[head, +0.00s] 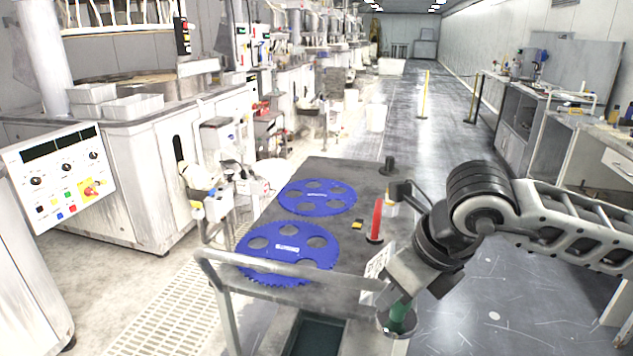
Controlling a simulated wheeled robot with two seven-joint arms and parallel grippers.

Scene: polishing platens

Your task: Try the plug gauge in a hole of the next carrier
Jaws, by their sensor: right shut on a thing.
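Two blue carriers lie flat on the dark cart top, a far one (317,189) and a near one (262,268). Each has several round holes and a pale label. My right gripper (396,303) points down at the cart's near right corner and is shut on a green-handled piece (399,313), which looks like the plug gauge. Its lower end is hidden by a metal cup-like ring (397,331); I cannot tell whether they touch. The gripper is right of the near carrier, clear of its holes. A red-handled piece (377,219) stands upright on the cart. My left gripper is not in view.
The cart top (330,171) also carries a black knob (388,165) and a small yellow-black block (357,224). A metal rail (290,268) crosses its near side. Polishing machines (150,170) line the left.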

